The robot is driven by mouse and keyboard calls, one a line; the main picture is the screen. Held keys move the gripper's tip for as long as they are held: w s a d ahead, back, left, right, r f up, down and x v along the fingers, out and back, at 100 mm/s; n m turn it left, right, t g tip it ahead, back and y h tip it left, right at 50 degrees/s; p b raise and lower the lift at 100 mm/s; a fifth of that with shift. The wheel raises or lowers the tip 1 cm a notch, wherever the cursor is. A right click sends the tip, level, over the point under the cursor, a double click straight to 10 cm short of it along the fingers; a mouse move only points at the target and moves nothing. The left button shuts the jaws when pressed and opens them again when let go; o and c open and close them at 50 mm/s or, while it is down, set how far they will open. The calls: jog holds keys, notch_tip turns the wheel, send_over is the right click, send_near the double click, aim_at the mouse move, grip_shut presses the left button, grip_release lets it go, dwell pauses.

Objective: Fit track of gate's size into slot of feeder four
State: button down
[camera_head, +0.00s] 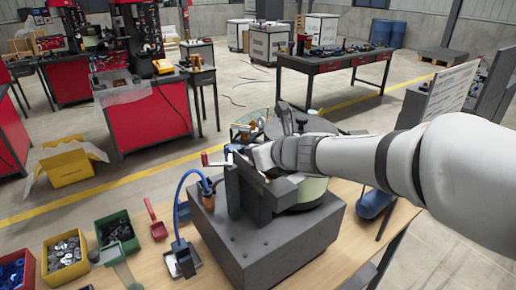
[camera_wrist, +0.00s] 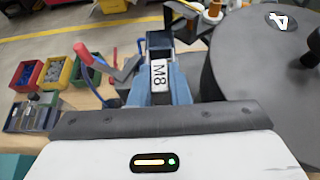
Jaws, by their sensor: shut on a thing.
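The feeder stands on a grey base block (camera_head: 265,240) on the wooden bench, with a pale green drum (camera_head: 312,190) under its bowl. In the wrist view its dark round bowl (camera_wrist: 265,75) fills the right side and bears a tilted "4" label (camera_wrist: 283,21). My gripper (camera_head: 262,158) is at the feeder's near left side, shut on the track. The track's white "M8" label (camera_wrist: 160,74) shows between blue-grey parts in the wrist view. A grey lever with a red handle (camera_wrist: 83,54) is left of it. The slot is hidden, so I cannot tell whether the track is seated.
Red (camera_head: 15,273), yellow (camera_head: 66,261) and green (camera_head: 117,237) bins of small parts stand on the bench at left. Bare bench (camera_head: 345,235) shows at right.

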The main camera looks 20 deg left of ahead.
jog(key=shift+f+b, duration=0.7)
jog(key=shift+b, duration=0.05)
jog(key=c, duration=1.3)
grip_release()
jog(key=shift+r, duration=0.1)
jog(key=p+v, duration=0.1)
jog(key=v, duration=0.5)
jog(key=shift+d+r, duration=0.1)
jog(key=shift+p+v, duration=0.3)
jog(key=shift+v, duration=0.5)
